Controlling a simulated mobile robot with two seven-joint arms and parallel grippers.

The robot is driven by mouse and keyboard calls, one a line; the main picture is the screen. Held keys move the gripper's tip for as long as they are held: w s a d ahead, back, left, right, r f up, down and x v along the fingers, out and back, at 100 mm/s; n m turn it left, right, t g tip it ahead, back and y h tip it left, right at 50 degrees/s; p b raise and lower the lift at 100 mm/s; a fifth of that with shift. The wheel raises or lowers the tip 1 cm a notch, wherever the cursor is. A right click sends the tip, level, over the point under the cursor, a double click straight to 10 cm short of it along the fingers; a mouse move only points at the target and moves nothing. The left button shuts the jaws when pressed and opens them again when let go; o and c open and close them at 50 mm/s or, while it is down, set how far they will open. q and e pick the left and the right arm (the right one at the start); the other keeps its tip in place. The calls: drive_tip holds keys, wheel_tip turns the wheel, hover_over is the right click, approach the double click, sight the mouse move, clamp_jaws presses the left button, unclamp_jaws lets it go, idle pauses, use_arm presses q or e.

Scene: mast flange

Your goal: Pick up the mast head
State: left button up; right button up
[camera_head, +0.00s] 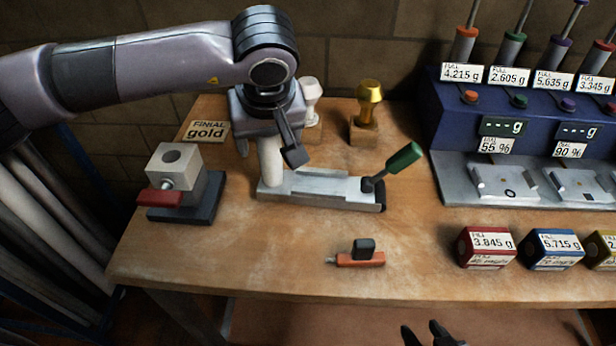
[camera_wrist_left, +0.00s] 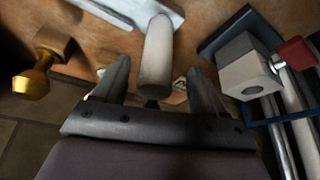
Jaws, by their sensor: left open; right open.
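A pale cylindrical post (camera_head: 269,163), which I take to be the mast head, stands upright at the left end of a metal fixture (camera_head: 318,190) with a green-handled lever (camera_head: 403,158). In the left wrist view the post (camera_wrist_left: 157,55) lies between the fingers. My left gripper (camera_head: 268,148) is open around the post's upper part, one finger on each side; it also shows in the wrist view (camera_wrist_left: 157,85). Whether the fingers touch the post cannot be told. My right gripper (camera_head: 430,335) is open and empty at the bottom edge, in front of the table.
A holed block (camera_head: 174,165) with a red handle stands left. Gold (camera_head: 368,105) and white (camera_head: 311,100) finials stand behind. An orange clamp piece (camera_head: 358,258) lies in front. Labelled boxes (camera_head: 486,247) and a blue dispenser (camera_head: 520,125) fill the right.

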sight(271, 151)
use_arm(q)
drive_tip(key=p+x, duration=0.1)
drive_tip(key=x, duration=0.4)
drive_tip(key=shift+d, duration=0.15)
clamp_jaws()
drive_tip(key=shift+r, duration=0.1)
wheel_tip(271, 151, up, 20)
drive_tip(key=b, duration=0.1)
idle(0.4)
